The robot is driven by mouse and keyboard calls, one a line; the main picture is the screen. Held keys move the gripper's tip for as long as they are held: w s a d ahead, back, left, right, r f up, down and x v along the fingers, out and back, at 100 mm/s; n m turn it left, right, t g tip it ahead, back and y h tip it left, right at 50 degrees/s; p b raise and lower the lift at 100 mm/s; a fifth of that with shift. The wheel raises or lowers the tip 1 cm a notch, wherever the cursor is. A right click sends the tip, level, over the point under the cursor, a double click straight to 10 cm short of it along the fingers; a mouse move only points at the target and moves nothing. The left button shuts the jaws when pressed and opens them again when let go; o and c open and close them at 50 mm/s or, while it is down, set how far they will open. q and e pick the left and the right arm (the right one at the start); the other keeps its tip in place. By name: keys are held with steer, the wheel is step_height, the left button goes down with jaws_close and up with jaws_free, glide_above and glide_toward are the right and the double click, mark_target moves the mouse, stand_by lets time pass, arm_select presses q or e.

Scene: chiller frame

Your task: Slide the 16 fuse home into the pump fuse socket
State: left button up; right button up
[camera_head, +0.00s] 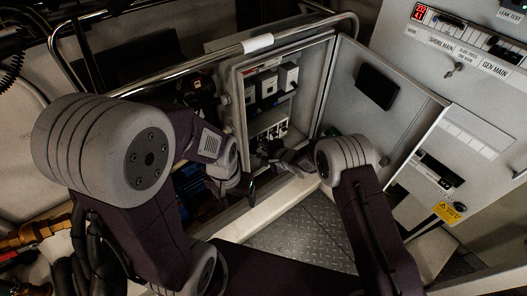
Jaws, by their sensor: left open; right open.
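An open grey electrical cabinet (241,97) stands in the middle of the head view. Several pale switch-like units (288,76) sit in its upper part, and a row of small dark and white fittings (270,130) is below them. I cannot tell which fitting is the pump fuse socket, and I cannot make out the 16 fuse. My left gripper (246,189) is open, low in front of the cabinet's lower left edge. My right gripper (286,160) is open at the cabinet's lower opening, under the fittings, partly hidden by my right arm.
The cabinet door (352,110) hangs open to the right. A metal rail (215,57) crosses above the cabinet at left. A labelled panel (470,90) with a key fills the right side. A tread-plate floor (300,232) lies below, with a pale beam along its left edge.

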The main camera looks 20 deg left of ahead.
steer(key=p+v, duration=0.1)
steer(key=v, duration=0.8)
stand_by(0.5)
